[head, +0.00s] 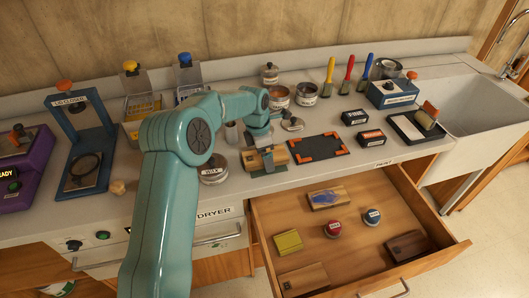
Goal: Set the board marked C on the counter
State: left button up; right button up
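My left gripper (266,160) is at the counter's front edge, between the WAX tin and the black mat. Its fingers are around a small wooden board (281,156) and look closed on it. The fingers cover the middle of this board, and I can read no letter on it. I cannot tell if it touches the counter (340,178) or hangs just above it. My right gripper is not in view.
The black mat with orange corners (318,148) lies right of the gripper. The WAX tin (213,170) is to its left. The drawer also holds a yellow block (288,242), a red tin (333,230) and a blue tin (372,217). Several tins and tools stand behind.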

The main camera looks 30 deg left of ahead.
aim_at(260, 156)
pick_arm(q)
jog(key=shift+d+r, duration=0.1)
jog(key=shift+w+r, duration=0.1)
jog(key=shift+r, duration=0.05)
notch_tip(260, 156, up, 12)
jog(key=s+a, duration=0.1)
jog(key=shift+s+a+f, duration=0.15)
jog(key=shift+s+f, duration=0.05)
jog(key=shift+s, duration=0.05)
jog(key=shift+r, duration=0.1)
